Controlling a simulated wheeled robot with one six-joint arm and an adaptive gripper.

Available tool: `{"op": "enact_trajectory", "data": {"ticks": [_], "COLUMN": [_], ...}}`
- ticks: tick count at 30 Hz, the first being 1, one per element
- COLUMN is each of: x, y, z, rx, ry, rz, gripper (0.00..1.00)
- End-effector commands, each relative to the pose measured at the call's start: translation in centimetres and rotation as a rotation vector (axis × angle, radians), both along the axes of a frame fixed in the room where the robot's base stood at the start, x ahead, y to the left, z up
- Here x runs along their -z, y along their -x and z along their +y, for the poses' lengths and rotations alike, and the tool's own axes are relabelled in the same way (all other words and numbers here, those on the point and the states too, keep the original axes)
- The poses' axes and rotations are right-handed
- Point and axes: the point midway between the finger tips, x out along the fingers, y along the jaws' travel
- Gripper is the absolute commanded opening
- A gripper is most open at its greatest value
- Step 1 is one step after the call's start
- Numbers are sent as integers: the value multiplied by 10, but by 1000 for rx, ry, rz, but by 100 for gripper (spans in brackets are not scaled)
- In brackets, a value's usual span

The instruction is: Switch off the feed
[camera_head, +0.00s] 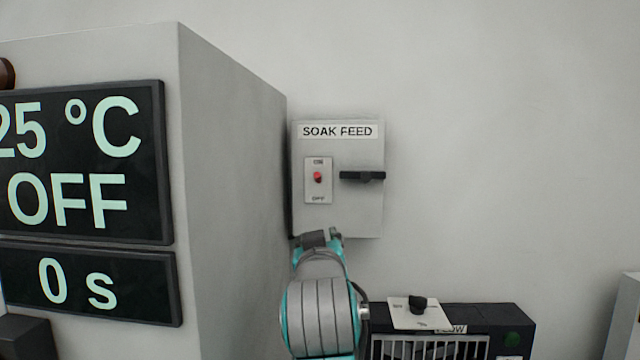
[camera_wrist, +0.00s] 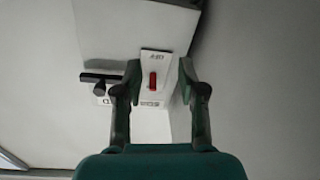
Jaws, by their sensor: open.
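The grey wall box labelled SOAK FEED (camera_head: 338,218) hangs beside a large cabinet. On its left is a pale plate (camera_head: 312,195) marked ON at the top and OFF at the bottom, with a small red switch (camera_head: 317,176). On its right is a black horizontal handle (camera_head: 362,177). The wrist view appears turned over: the red switch (camera_wrist: 152,80) shows between the fingertips of my gripper (camera_wrist: 160,78), and the black handle (camera_wrist: 100,80) lies left. My gripper is open and empty; contact with the switch cannot be told. Which way the switch is set is unclear.
The large cabinet (camera_head: 235,190) stands close on the left, with displays reading 25 °C, OFF (camera_head: 80,165) and 0 s (camera_head: 80,285). A dark low unit (camera_head: 510,318) with a black knob (camera_head: 417,304) is lower right. The wall right of the box is clear.

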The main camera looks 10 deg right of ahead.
Motion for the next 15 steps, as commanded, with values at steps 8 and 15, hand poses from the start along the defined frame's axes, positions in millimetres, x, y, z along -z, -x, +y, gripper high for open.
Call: {"op": "enact_trajectory", "data": {"ticks": [8,15], "x": [-83,-97], "y": [10,8], "z": [8,9], "rx": [-6,-7], "ry": [-43,-51], "rz": [2,10], "gripper": [40,40]}}
